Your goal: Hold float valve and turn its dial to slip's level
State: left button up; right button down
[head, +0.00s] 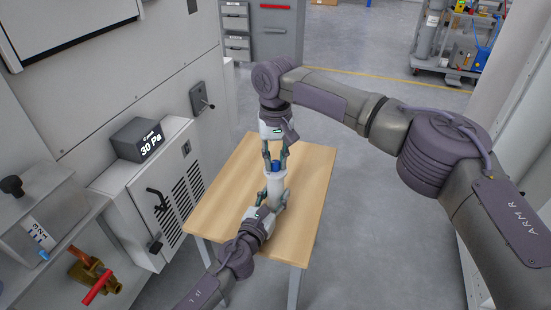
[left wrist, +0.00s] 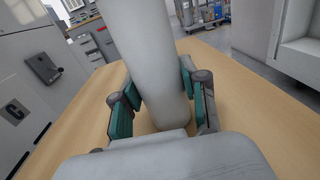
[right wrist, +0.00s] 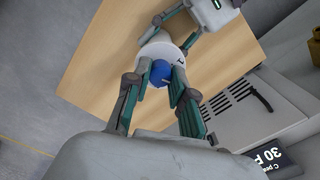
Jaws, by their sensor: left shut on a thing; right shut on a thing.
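The float valve (head: 274,184) is a white upright cylinder over the wooden table (head: 226,190). Its blue dial (head: 276,166) is on top. My left gripper (head: 270,197) is shut on the white body from the near side; the left wrist view shows the body (left wrist: 155,65) between its green pads. My right gripper (head: 275,158) comes from above and is shut on the blue dial. The right wrist view shows the dial (right wrist: 160,73) between the fingers and a small dark mark on the white rim (right wrist: 150,50). The dial's setting is unreadable. I cannot make out a slip.
A dark display (head: 144,140) reading 30 Pa sits on the grey cabinet (head: 165,185) left of the table. A brass valve with a red handle (head: 97,287) is at lower left. A loaded cart (head: 455,45) stands at the back right. The table around the valve is clear.

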aim_at(276, 162)
jog(key=shift+m, duration=1.5)
jog(key=c, duration=1)
grip_release()
notch_tip(276, 162, up, 12)
pick_arm(q)
jog(key=o, duration=1.4)
jog(key=shift+c, duration=0.2)
jog(key=shift+s, duration=0.1)
